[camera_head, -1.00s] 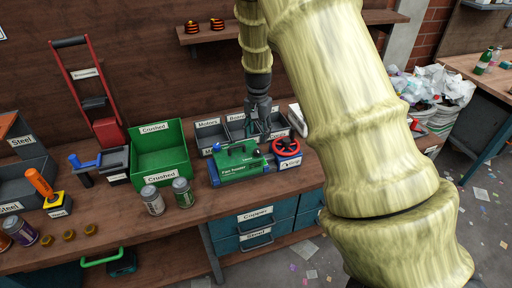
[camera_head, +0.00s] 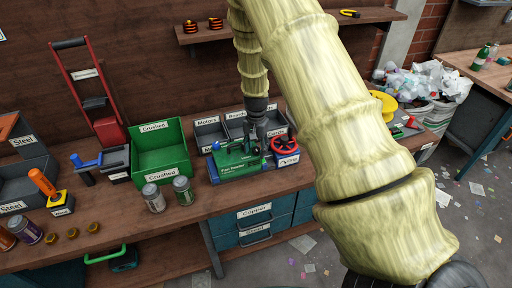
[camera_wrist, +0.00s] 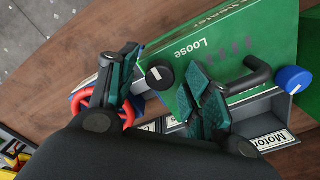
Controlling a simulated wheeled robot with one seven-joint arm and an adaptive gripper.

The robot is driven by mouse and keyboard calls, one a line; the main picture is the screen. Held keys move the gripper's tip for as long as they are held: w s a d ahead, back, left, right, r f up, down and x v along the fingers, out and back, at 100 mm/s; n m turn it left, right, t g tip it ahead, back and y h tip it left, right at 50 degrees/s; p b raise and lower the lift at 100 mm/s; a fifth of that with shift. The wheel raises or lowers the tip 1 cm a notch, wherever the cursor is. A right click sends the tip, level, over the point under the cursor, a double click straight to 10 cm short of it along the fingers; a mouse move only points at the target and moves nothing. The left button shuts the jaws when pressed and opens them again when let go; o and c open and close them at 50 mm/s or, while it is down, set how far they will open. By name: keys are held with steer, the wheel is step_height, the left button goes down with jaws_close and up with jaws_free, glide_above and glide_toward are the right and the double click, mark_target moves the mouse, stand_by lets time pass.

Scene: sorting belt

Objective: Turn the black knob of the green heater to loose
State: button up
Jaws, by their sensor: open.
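The green heater (camera_head: 232,172) stands on the workbench in front of the small grey bins in the head view. In the wrist view its green face (camera_wrist: 230,45) carries the word "Loose". The black knob (camera_wrist: 160,75) shows between my fingertips, near the heater's edge. My gripper (camera_wrist: 160,82) is open, with one finger on each side of the knob; I cannot tell whether either touches it. In the head view my gripper (camera_head: 252,145) is over the heater's right part and hides the knob.
A red handwheel on a blue box (camera_head: 285,162) stands close to the heater's right. The green crushed bin (camera_head: 163,155) and two cans (camera_head: 153,198) are to its left. Grey bins (camera_head: 208,132) stand behind.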

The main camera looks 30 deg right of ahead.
steer(key=c, duration=1.1)
